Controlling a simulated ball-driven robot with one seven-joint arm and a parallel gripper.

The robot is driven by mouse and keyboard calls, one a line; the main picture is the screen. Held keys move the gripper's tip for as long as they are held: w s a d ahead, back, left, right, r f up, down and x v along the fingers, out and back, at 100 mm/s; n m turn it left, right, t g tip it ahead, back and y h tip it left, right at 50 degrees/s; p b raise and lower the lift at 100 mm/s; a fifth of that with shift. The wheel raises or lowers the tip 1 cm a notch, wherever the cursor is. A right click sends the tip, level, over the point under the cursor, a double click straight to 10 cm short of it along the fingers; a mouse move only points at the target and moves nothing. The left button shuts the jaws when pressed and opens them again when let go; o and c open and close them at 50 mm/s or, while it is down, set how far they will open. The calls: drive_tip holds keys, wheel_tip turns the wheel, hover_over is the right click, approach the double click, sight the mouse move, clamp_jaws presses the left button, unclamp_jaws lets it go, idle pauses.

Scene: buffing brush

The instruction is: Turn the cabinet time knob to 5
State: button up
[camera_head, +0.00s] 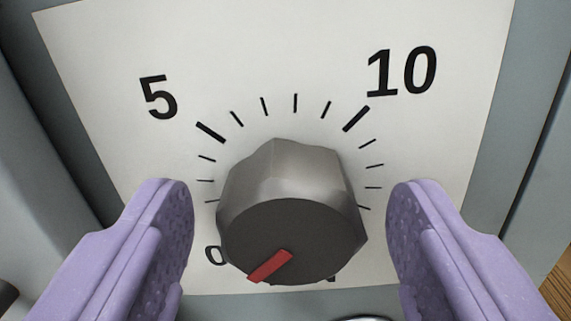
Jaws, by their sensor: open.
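The time knob (285,185) is a grey faceted metal knob with a dark front face, in the middle of the head camera view. Its red pointer mark (270,266) points to the lower left, toward the partly hidden 0. The number 5 (159,97) is printed at the upper left of the dial, beside a thick tick. My gripper (291,225) is open, with one purple finger on each side of the knob. A gap shows between each finger and the knob.
The white dial plate (240,50) carries a 10 (402,71) at the upper right and several ticks around the knob. Grey cabinet panels (25,140) frame the plate. The knob hides part of the lower plate markings. A wooden surface (558,290) shows at the lower right.

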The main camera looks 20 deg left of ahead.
drive_tip(key=shift+w+a, duration=0.1)
drive_tip(key=shift+w, duration=0.2)
drive_tip(key=shift+c, duration=0.4)
drive_tip(key=c, duration=1)
